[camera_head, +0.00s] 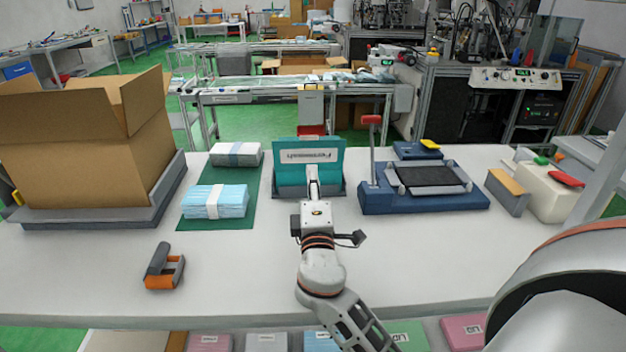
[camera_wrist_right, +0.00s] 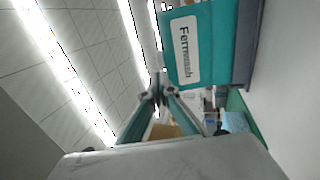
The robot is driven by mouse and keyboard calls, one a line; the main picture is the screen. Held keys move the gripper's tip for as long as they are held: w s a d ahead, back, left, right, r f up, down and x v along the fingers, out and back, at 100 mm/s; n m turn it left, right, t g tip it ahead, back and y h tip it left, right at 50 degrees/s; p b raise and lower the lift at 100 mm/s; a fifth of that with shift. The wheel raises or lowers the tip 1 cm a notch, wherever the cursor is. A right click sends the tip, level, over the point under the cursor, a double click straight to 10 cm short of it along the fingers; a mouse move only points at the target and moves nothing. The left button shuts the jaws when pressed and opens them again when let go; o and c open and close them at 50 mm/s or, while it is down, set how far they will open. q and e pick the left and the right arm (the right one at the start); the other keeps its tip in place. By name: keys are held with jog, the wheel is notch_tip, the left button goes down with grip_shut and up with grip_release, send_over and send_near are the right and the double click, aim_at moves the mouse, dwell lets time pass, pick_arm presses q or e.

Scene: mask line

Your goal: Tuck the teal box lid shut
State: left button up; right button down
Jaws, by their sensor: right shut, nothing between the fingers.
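The teal box (camera_head: 291,177) sits in a dark grey holder at the middle of the table in the head view. Its upper teal panel carries a white label whose print looks turned over. I cannot tell how far the lid is from closed. In the right wrist view the teal box (camera_wrist_right: 222,45) fills the upper right, with its label reading "Fernwash". My right gripper (camera_head: 313,172) is in front of the box's middle, with its fingertips overlapping the box; contact is unclear. Its fingers (camera_wrist_right: 158,88) are shut and empty. My left gripper is out of view.
A blue press-like device (camera_head: 425,200) with a red-topped lever stands right of the box. Blue masks (camera_head: 232,202) and a grey stack (camera_head: 222,156) lie on a green mat (camera_head: 191,220) to its left. An open carton (camera_head: 90,160) stands far left; an orange-grey tool (camera_head: 163,281) lies in front.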

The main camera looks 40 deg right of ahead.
aim_at(310, 138)
jog(key=p+x, duration=0.1)
jog(key=x, duration=0.8)
jog(key=shift+w+d, duration=0.25)
jog(key=shift+w, duration=0.2)
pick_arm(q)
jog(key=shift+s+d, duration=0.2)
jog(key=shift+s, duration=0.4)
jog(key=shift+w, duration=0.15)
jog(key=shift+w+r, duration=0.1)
pick_arm(e)
jog(key=shift+r, duration=0.1)
